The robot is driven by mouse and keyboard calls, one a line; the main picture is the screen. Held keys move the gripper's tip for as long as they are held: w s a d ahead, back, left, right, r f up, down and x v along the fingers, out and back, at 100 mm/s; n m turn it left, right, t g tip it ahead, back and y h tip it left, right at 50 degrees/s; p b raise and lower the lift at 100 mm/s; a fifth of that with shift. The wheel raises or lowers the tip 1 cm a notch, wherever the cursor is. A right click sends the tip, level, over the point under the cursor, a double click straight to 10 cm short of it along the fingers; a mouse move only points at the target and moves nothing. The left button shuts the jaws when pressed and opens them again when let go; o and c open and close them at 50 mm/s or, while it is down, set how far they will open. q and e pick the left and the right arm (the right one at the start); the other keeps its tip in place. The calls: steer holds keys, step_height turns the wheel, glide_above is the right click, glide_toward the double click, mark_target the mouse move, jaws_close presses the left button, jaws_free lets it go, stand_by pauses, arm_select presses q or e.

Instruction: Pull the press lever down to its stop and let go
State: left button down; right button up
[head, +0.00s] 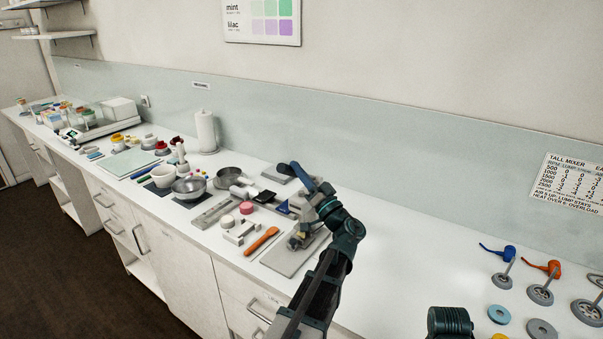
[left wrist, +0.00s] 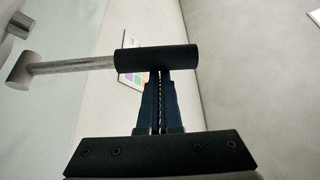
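The press lever shows in the left wrist view as a metal rod with a black grip (left wrist: 156,58), running left to a grey hub. My left gripper (left wrist: 160,82) has its two dark blue fingers together, with only a thin slit between them. The grip crosses at the fingertips and hides their ends; I cannot tell whether they touch it. In the head view my left gripper (head: 303,178) is raised above the worktop. The press base plate (head: 285,262) lies below my arm, which hides much of the press. My right gripper is out of view.
An orange-handled spatula (head: 262,241) lies left of the press. Bowls (head: 188,187), small tools and a paper towel roll (head: 206,132) fill the worktop to the left. Stirrer discs and blue and orange levers (head: 541,292) stand at the right. The worktop between is clear.

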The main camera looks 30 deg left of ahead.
arm_select(q)
steer(key=shift+s+f+n+g+y+b, duration=0.3)
steer(key=shift+s+f+n+g+b, duration=0.2)
steer(key=shift+s+f+n+b, duration=0.4)
step_height(320, 180, down, 6)
steer(key=s+n+g+y+b, duration=0.1)
steer(key=s+n+g+b, duration=0.1)
steer(key=n+b, duration=0.3)
steer(key=shift+a+g+b, duration=0.15)
steer(key=shift+g+b, duration=0.5)
steer(key=shift+g, duration=0.05)
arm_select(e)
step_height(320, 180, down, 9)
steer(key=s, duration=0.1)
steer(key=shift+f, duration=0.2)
arm_select(q)
steer(key=shift+f, duration=0.1)
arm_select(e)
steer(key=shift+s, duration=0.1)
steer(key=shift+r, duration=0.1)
